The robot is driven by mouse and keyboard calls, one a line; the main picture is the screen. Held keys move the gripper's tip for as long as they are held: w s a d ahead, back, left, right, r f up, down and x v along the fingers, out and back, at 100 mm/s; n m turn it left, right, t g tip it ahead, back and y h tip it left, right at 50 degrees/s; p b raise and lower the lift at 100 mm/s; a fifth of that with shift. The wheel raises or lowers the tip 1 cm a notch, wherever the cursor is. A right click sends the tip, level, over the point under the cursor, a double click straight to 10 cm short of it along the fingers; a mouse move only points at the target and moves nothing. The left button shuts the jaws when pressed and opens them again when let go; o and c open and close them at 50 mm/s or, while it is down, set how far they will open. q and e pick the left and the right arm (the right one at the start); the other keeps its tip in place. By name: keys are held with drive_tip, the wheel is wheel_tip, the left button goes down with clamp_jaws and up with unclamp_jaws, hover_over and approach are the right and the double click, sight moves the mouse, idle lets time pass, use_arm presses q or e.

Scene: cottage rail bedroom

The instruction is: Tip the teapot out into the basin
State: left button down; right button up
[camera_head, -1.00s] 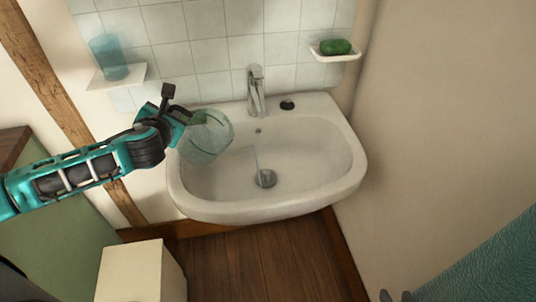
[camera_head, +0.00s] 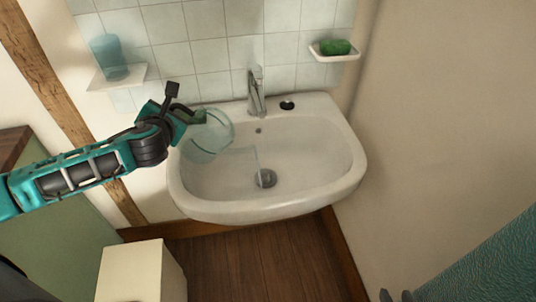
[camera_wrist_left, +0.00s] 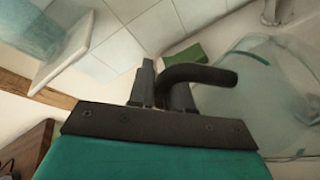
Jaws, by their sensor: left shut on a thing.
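The teapot (camera_head: 208,140) is clear, pale glass. It hangs tilted over the left part of the white basin (camera_head: 340,182), its mouth facing down and right. A thin clear stream runs from it into the bowl and ends by the drain. My left gripper (camera_head: 193,116) is shut on the teapot's handle. In the left wrist view the dark curved handle (camera_wrist_left: 205,74) lies at the fingers, and the glass body (camera_wrist_left: 265,85) is at the right. Two grey tips of what looks like my right gripper (camera_head: 395,296) show at the bottom edge; their opening is unclear.
A chrome tap (camera_head: 256,92) stands at the basin's back, near a small black disc (camera_head: 287,105). A glass (camera_head: 108,57) stands on a shelf at the left. Green soap (camera_head: 335,47) lies in a wall dish. A cream box (camera_head: 132,274) stands on the floor, lower left.

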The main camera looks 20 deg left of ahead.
use_arm(q)
drive_tip(key=shift+w+d+r+m+y, duration=0.1)
drive_tip(key=shift+d+r+m+y, duration=0.15)
drive_tip(key=shift+r, duration=0.3)
drive_tip(key=shift+w+d+r+m+y, duration=0.15)
drive_tip(key=shift+d+r, duration=0.2)
drive_tip(key=shift+r, duration=0.2)
idle(1.5)
drive_tip(key=shift+w+d+r+m+y, duration=0.15)
drive_tip(key=shift+d+r+m, duration=0.15)
drive_tip(key=shift+d+r, duration=0.25)
drive_tip(key=shift+w+d+r+m+y, duration=0.15)
drive_tip(key=shift+d+r+m, duration=0.2)
drive_tip(key=shift+r, duration=0.4)
idle(1.2)
drive_tip(key=shift+w+d+r+m+y, duration=0.15)
drive_tip(key=shift+d+r+m+y, duration=0.2)
drive_tip(key=shift+d+r, duration=0.35)
drive_tip(key=shift+w+d+r+m+y, duration=0.15)
drive_tip(key=shift+d+r+m, duration=0.25)
drive_tip(key=shift+d+r, duration=0.2)
idle(0.3)
